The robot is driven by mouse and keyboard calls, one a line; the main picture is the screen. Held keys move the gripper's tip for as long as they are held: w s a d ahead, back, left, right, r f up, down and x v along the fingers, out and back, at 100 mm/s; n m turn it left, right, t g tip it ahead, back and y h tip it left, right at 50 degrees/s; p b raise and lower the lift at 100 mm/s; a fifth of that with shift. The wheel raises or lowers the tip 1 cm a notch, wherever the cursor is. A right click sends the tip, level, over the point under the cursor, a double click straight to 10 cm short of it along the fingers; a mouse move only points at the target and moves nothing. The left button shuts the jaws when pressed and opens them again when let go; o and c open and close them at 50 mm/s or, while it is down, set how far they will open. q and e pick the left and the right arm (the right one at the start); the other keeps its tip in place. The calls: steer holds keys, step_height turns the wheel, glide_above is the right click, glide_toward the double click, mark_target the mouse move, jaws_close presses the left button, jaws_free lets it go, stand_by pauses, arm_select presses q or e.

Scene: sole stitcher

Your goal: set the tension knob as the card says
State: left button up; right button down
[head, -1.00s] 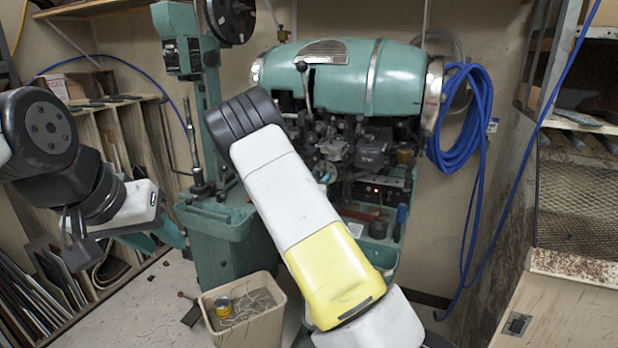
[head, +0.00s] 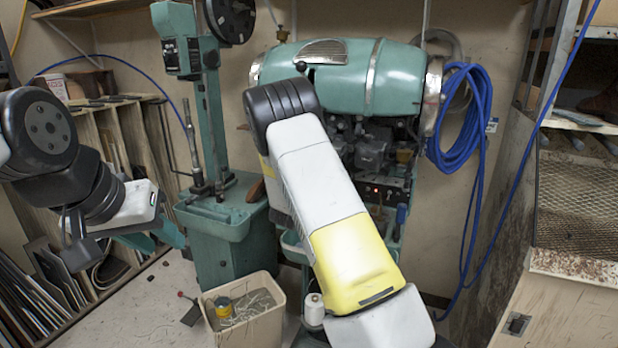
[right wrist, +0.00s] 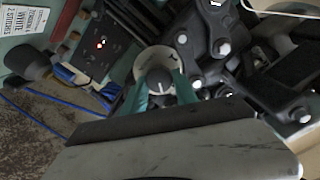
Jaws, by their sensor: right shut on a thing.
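The tension knob (right wrist: 160,80) is a small round dark knob with a pale pointer line, in front of a light dial plate (right wrist: 153,62) in the right wrist view. My right gripper (right wrist: 162,90) has its teal fingers on both sides of the knob and is shut on it. A white card (right wrist: 24,24) with print, partly readable as "WHITE" and "2 STITCHES", is at the upper left of that view. In the head view my right arm hides the knob and right gripper. My left gripper (head: 75,228) hangs at the left, away from the machine; its finger gap is unclear.
The green stitcher (head: 395,80) stands at the back, with dark mechanism parts around the knob. A blue hose coil (head: 462,118) hangs to its right. A beige bin (head: 248,318) is on the floor in front. A wooden rack (head: 110,140) stands left, a bench (head: 560,300) right.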

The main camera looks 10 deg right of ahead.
steer(key=shift+f+m, duration=0.1)
steer(key=shift+m, duration=0.8)
steer(key=c, duration=1)
jaws_free()
steer(key=shift+s+a, duration=0.1)
steer(key=v, duration=0.7)
steer(key=shift+s+a, duration=0.15)
steer(key=shift+s, duration=0.15)
